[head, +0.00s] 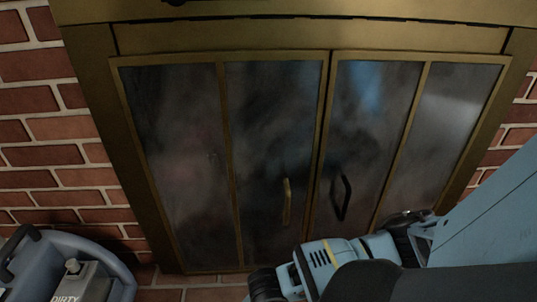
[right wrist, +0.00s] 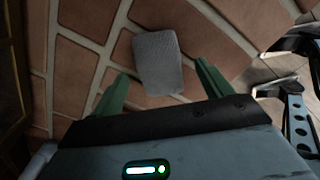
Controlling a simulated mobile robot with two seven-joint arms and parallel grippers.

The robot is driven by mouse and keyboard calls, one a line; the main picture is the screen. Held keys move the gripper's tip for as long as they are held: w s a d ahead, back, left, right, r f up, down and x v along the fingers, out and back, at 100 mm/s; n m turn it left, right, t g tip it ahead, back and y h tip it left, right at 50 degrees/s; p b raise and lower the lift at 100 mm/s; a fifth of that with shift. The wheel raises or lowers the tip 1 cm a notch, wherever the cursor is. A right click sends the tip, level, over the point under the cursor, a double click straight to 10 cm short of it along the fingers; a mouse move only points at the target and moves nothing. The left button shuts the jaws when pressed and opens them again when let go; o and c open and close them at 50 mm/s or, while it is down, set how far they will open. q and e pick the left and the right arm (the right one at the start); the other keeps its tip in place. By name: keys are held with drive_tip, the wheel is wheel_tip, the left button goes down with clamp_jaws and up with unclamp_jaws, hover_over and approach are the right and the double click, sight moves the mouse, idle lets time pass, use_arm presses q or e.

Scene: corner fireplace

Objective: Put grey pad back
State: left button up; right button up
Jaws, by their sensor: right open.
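The grey pad (right wrist: 158,62) lies on the brick paving in the right wrist view, a small rounded rectangle. My right gripper (right wrist: 163,84) is open, with its two green fingers apart. The pad shows between and just beyond the fingertips, and nothing is gripped. I cannot tell how far the fingers are above the bricks. In the head view my right arm comes in from the right, and its fingers and the pad are out of sight. My left gripper is not in view.
A brass-framed fireplace (head: 277,155) with dark glass doors and two handles stands ahead, between brick walls (head: 45,150). A grey-blue bucket (head: 95,255) with a compartment marked "DIRTY" is at the lower left.

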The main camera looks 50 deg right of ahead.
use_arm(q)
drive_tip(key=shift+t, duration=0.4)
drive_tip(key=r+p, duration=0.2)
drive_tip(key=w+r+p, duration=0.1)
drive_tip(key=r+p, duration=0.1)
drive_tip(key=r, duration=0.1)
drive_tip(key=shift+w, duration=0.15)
use_arm(e)
wheel_tip(320, 180, up, 10)
